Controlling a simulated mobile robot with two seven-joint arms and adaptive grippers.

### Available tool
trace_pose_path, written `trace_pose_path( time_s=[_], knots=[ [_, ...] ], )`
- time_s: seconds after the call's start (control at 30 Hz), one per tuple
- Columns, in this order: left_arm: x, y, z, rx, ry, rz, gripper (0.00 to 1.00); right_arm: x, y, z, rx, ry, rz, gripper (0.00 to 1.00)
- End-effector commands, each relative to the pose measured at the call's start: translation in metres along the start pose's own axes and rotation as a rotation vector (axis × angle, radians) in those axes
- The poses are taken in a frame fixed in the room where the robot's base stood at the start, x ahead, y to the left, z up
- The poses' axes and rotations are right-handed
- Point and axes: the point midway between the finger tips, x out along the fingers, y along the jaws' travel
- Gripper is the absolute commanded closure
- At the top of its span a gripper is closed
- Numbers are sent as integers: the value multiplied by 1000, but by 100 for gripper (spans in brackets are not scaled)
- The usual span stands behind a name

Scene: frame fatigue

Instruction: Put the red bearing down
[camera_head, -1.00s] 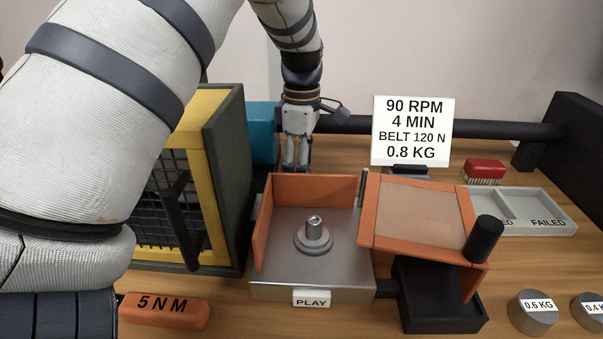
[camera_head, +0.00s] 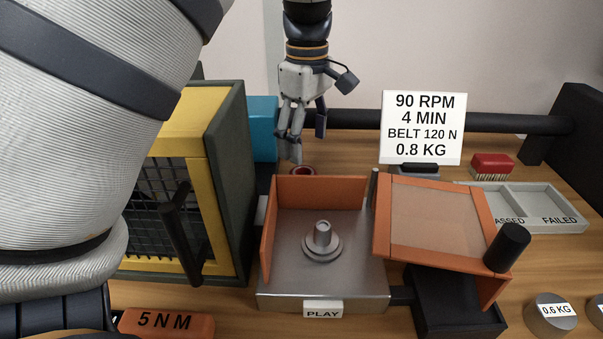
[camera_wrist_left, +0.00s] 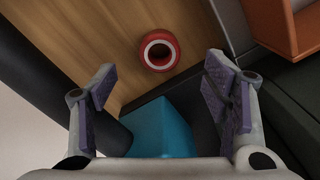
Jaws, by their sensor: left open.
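The red bearing (camera_wrist_left: 159,50) is a red ring with a pale inner rim. In the left wrist view it rests on the wooden table, beyond my fingertips and apart from them. In the head view only its top shows (camera_head: 302,170), behind the orange back wall of the metal fixture. My left gripper (camera_head: 303,150) is open and empty above and behind the fixture; its two fingers also show wide apart in the left wrist view (camera_wrist_left: 160,85). My right gripper is not in view.
The metal fixture (camera_head: 340,278) labelled PLAY has a central post and orange walls. A yellow-framed cage (camera_head: 225,200) stands left, a blue block (camera_head: 264,128) behind it. A tilted orange-framed cover (camera_head: 440,215) stands right. A black bar (camera_head: 365,120) runs behind.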

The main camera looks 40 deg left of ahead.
Motion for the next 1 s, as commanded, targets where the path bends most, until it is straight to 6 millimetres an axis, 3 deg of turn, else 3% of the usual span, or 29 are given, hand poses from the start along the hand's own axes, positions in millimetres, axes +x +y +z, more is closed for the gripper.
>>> trace_pose_path(
  time_s=[0.4,0.63,0.67,0.9,0.97,1.0],
  knots=[
    [66,-1,-3,-3,-1,1,31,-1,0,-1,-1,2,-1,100],
    [70,-1,-3,-3,0,4,31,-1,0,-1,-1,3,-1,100],
    [70,-1,-3,-3,0,4,33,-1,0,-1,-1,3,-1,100],
    [70,-1,-3,-3,0,4,86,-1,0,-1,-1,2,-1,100],
    [70,0,-3,-3,0,4,86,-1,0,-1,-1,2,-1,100],
    [70,0,-3,-3,0,4,90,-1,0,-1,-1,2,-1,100]
  ],
)
